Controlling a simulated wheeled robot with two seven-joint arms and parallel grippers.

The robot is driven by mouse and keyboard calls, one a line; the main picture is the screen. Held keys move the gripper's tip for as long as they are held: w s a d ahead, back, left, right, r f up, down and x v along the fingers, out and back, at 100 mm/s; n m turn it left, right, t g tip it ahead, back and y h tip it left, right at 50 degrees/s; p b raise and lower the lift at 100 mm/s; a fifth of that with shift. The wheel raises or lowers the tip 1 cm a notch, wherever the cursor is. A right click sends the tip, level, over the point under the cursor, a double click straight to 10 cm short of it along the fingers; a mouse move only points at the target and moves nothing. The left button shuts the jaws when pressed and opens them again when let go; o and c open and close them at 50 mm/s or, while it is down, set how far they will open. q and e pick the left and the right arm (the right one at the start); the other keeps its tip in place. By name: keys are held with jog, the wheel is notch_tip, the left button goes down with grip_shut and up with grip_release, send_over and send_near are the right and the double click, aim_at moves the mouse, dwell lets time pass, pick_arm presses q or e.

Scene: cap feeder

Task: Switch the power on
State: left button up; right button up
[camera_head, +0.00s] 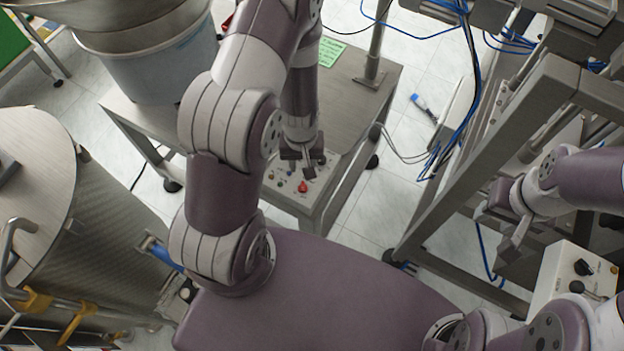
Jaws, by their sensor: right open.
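A pale control panel (289,192) is set at the front end of the metal stand in the head view. My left gripper (307,168) points down just over the panel's far edge, beside the red knob. Its fingers hide part of the panel, and I cannot tell whether they touch it or how far apart they are. My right gripper (497,230) is open and empty at the right, by the metal frame. A grey box (560,272) with black knobs stands at the lower right.
A large steel drum (105,215) is at the left. A slanted metal frame (490,160) with blue cables is at the right. Some tiled floor is clear between.

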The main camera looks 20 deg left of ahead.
pick_arm(q)
jog(key=b, duration=0.3)
send_over(303, 185)
jog(key=f, duration=0.5)
jog(key=shift+s+a+f, duration=0.3)
jog(key=shift+a, duration=0.1)
jog(key=f+b, duration=0.1)
jog(key=f, duration=0.1)
jog(key=f+b, duration=0.1)
jog(key=d+f+b, duration=0.1)
jog(key=f, duration=0.1)
jog(key=shift+w+f, duration=0.3)
jog(key=shift+f, duration=0.05)
jog(key=shift+s+a+f, duration=0.15)
jog(key=shift+a+f, duration=0.1)
jog(key=shift+f, duration=0.05)
jog(key=shift+d, duration=0.2)
jog(key=shift+c, duration=1.2)
grip_shut()
pick_arm(e)
notch_tip(303, 185, down, 7)
jog(key=shift+a, duration=0.25)
